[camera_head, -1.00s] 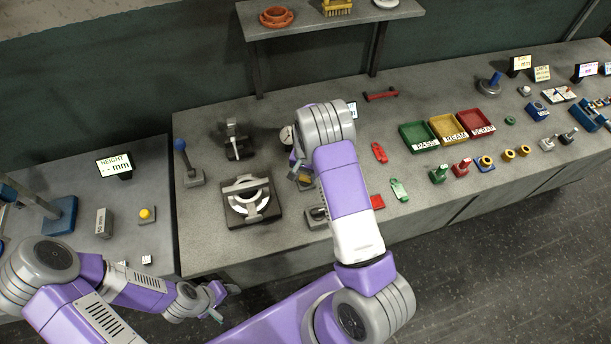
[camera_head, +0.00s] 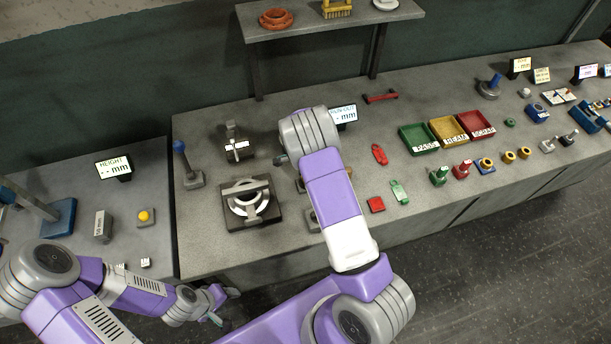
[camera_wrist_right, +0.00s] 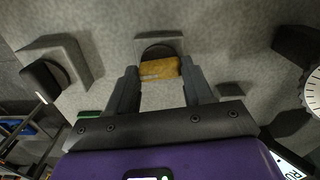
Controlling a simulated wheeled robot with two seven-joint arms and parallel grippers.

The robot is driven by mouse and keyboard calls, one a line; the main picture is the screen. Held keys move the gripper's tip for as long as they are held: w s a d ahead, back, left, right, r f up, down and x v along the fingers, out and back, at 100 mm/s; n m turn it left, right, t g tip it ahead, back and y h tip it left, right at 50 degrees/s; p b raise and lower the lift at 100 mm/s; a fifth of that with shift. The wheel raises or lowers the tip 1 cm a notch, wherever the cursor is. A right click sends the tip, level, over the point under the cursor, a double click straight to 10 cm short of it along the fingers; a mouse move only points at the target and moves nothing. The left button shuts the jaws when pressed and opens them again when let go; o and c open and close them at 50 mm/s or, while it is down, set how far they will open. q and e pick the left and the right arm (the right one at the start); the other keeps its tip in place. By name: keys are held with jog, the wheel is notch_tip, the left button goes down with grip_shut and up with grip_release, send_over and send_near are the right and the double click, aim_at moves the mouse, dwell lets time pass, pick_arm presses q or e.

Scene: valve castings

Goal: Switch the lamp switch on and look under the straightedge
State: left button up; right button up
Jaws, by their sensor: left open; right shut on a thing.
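The straightedge (camera_head: 244,186) is a grey bar lying across a pale ring in a dark square fixture (camera_head: 266,213). A dark lamp-like device (camera_head: 237,148) behind it has a bright white front. In the right wrist view, my right gripper (camera_wrist_right: 159,80) is shut on a yellow block-shaped lever (camera_wrist_right: 158,68) in front of a grey housing (camera_wrist_right: 158,40); I take this to be the lamp switch. My right arm hides that gripper and the lever in the head view. My left gripper (camera_head: 223,303) is open and empty, low in front of the bench edge.
A run-out display (camera_head: 344,114) stands behind my right arm. Green (camera_head: 407,143), yellow and red trays sit to the right. A height display (camera_head: 114,167) stands on the left bench. In the wrist view, a dial (camera_wrist_right: 314,90) is at the right.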

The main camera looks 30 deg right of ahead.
jog(key=shift+m, duration=0.6)
jog(key=o, duration=1)
jog(key=shift+a, duration=0.1)
jog(key=shift+o, duration=0.2)
notch_tip(320, 180, up, 8)
jog(key=shift+f, duration=0.15)
jog(key=shift+f, duration=0.1)
